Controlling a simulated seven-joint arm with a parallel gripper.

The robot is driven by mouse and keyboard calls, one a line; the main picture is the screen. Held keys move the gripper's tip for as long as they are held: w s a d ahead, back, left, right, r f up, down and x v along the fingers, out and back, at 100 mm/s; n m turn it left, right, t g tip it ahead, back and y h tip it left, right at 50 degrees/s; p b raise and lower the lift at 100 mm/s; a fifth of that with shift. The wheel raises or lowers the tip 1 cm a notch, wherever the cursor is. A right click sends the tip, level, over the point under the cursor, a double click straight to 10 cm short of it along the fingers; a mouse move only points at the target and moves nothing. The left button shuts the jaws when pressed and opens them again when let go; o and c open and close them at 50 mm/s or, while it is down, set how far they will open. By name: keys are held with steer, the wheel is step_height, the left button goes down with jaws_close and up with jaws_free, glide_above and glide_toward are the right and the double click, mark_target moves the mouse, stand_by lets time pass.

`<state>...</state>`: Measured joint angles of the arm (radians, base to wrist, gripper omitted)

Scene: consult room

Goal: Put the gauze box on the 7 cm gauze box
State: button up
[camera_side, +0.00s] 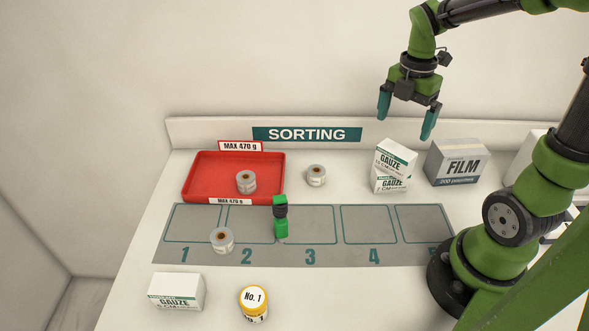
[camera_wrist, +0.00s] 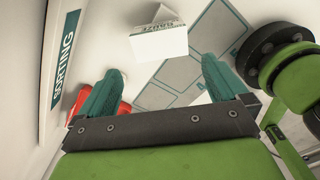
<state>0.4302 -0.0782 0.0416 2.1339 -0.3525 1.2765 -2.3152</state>
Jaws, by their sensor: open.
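My gripper (camera_side: 407,119) is open and empty, raised above and slightly right of two white-and-green gauze boxes at the back right. The upper gauze box (camera_side: 397,156), its label seeming to read 10 cm, sits on the 7 cm gauze box (camera_side: 391,184) and looks turned or tilted against it. How squarely it rests is hard to tell. In the wrist view, a white gauze box (camera_wrist: 160,44) shows beyond my open fingers (camera_wrist: 161,88), apart from them. Another gauze box (camera_side: 176,293) lies at the front left; its size print is unclear.
A grey FILM box (camera_side: 459,165) stands right of the stack. A red tray (camera_side: 273,190) holds a roll (camera_side: 246,181); another roll (camera_side: 316,175) stands beside it. A numbered mat (camera_side: 357,254) bears a roll (camera_side: 222,240) and a green object (camera_side: 281,228). A yellow-lidded jar (camera_side: 254,302) stands in front.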

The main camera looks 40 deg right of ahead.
steer(key=shift+a+r, duration=0.2)
steer(key=shift+r, duration=0.45)
steer(key=s+a+r+m+t+y, duration=0.1)
steer(key=a+r+m+t, duration=0.1)
steer(key=a+m, duration=0.5)
steer(key=s+a+r+m+t+y, duration=0.1)
steer(key=a+m+t, duration=0.4)
steer(key=m, duration=1)
step_height(320, 180, up, 2)
steer(key=shift+s+a+r, duration=0.25)
steer(key=shift+s+a, duration=0.45)
steer(key=shift+a, duration=0.25)
